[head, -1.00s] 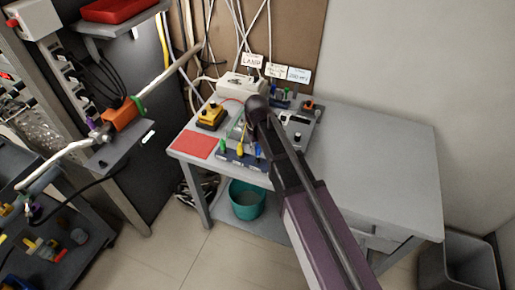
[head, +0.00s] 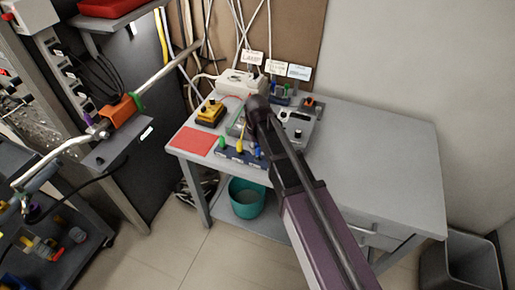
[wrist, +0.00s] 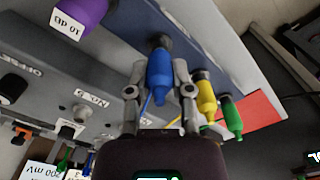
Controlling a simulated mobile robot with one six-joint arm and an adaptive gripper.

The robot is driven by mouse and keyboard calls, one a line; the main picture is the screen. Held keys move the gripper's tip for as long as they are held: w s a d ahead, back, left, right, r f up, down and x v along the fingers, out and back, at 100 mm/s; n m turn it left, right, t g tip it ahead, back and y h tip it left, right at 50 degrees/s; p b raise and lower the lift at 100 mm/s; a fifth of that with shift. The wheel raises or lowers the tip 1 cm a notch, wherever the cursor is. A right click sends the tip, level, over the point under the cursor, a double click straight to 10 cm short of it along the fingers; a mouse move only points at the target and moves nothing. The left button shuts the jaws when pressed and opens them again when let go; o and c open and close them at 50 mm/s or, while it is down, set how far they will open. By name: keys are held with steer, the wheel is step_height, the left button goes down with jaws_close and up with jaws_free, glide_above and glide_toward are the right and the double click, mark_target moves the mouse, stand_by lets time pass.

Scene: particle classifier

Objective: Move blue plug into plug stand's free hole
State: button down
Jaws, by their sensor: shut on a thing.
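The blue plug (wrist: 160,72) is between the two fingers of my gripper (wrist: 160,78) in the wrist view, and the fingers are closed on its sides. Its far end meets a dark round collar on the dark blue plug stand (wrist: 228,45), in line with a yellow plug (wrist: 206,102) and a green plug (wrist: 232,118). I cannot tell how deep it sits. In the head view the plug stand (head: 229,156) lies at the table's front edge, with the green plug (head: 221,142), yellow plug (head: 239,145) and blue plug (head: 258,153). My arm hides the gripper there.
A yellow box (head: 210,113) and red mat (head: 197,141) lie to the left. The table's right half (head: 385,150) is clear.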

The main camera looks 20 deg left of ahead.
steer(key=shift+f+b, duration=0.45)
steer(key=shift+f, duration=0.05)
steer(key=shift+c, duration=2.2)
jaws_free()
steer(key=shift+r, duration=0.15)
